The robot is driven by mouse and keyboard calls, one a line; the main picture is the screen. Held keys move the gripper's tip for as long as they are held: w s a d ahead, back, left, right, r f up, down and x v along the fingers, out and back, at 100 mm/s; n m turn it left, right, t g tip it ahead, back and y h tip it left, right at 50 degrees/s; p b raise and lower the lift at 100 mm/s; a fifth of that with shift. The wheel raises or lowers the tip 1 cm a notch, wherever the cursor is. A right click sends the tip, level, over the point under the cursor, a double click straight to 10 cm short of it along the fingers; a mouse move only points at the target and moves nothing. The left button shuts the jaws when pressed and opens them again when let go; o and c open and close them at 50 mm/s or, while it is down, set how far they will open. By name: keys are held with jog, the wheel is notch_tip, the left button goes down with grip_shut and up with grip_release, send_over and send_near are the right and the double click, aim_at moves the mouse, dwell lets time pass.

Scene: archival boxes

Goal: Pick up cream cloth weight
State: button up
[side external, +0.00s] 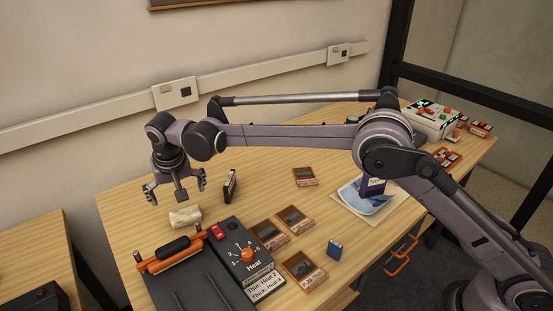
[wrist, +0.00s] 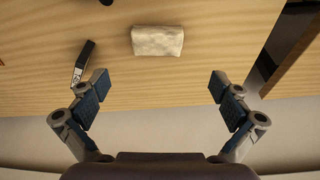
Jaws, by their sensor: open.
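The cream cloth weight (side external: 185,218) is a small pale, lumpy block lying on the wooden table, behind the heat-sealing machine in the side view. In the wrist view the cream cloth weight (wrist: 158,41) lies at the top centre, beyond the fingertips and between their lines. My gripper (side external: 176,192) hangs above the table, a little above and to the left of the weight in the side view. In the wrist view my gripper (wrist: 160,84) has its two fingers spread wide with nothing between them.
The heat sealer (side external: 180,275) with orange handle and red switch is close in front.

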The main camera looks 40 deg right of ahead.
aim_at(185, 213)
jog(key=x, duration=1)
jog(key=shift+d, duration=0.3)
jog(key=c, duration=1.4)
jog(key=shift+r, duration=0.15)
